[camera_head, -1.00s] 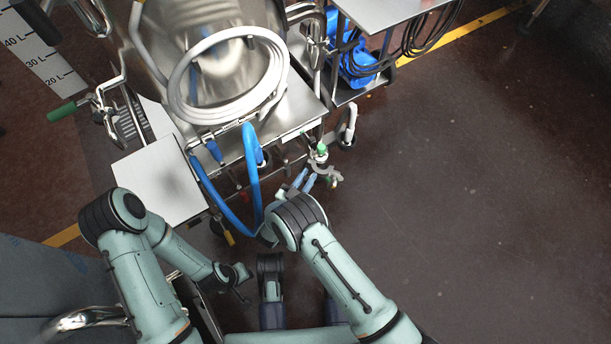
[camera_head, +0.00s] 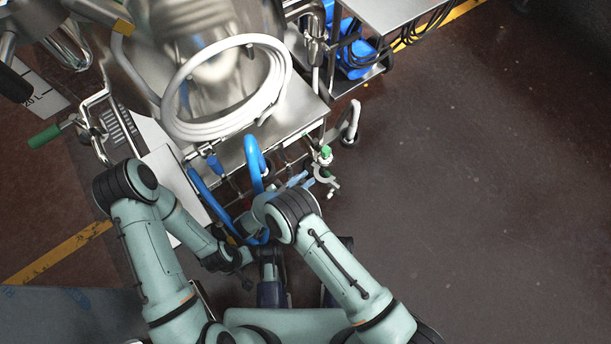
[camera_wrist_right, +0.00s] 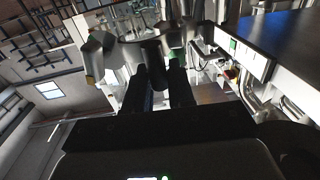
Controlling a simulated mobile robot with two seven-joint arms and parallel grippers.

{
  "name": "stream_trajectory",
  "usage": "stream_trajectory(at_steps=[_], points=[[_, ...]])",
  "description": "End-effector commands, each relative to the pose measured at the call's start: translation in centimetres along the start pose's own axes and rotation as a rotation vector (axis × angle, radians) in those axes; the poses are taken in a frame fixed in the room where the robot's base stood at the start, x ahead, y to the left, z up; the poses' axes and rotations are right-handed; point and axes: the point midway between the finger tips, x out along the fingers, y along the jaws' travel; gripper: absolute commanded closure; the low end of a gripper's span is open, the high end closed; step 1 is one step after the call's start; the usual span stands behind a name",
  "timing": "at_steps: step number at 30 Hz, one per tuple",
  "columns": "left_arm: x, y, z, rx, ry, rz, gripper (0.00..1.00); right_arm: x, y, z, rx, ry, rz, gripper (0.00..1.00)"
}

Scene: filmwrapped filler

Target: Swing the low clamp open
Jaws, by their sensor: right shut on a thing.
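The low clamp (camera_head: 329,181) is a small pale metal, curved piece below a green-topped fitting at the cart's front right corner in the head view. Its jaw looks spread. My right gripper (camera_head: 298,181) is just left of it, mostly hidden behind its own wrist. In the right wrist view my right gripper (camera_wrist_right: 160,78) has its two dark fingers close together on a dark, rounded end of the clamp; metal parts crowd behind it. My left gripper (camera_head: 244,278) hangs low, left of the right arm, with its fingers too small and dark to read.
A steel cart (camera_head: 290,115) bears a coiled white hose (camera_head: 182,125). A blue hose (camera_head: 252,158) loops down close to my right wrist. A pale box (camera_head: 165,165) stands left. A second steel table (camera_head: 385,12) is at the back. The floor at right is clear.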

Motion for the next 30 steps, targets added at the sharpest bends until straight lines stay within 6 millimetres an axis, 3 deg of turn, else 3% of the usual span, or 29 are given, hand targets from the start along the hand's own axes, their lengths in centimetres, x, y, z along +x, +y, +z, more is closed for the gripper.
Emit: stream_trajectory(at_steps=[10,11,12,30], points=[[0.00,-0.02,0.03,0.000,-0.001,0.000,0.63,0.30,-0.03,-0.14,0.005,0.006,0.005,1.00],[0.00,-0.02,0.03,0.000,-0.001,0.000,0.63,0.30,-0.02,-0.14,0.005,0.006,0.005,0.67],[0.00,-0.02,0.02,0.000,-0.001,0.000,0.63,0.29,-0.02,-0.14,0.004,0.005,0.005,0.59],[-0.01,0.00,-0.01,0.000,0.000,0.000,0.63,0.12,0.02,-0.02,0.001,0.002,0.002,0.59]])
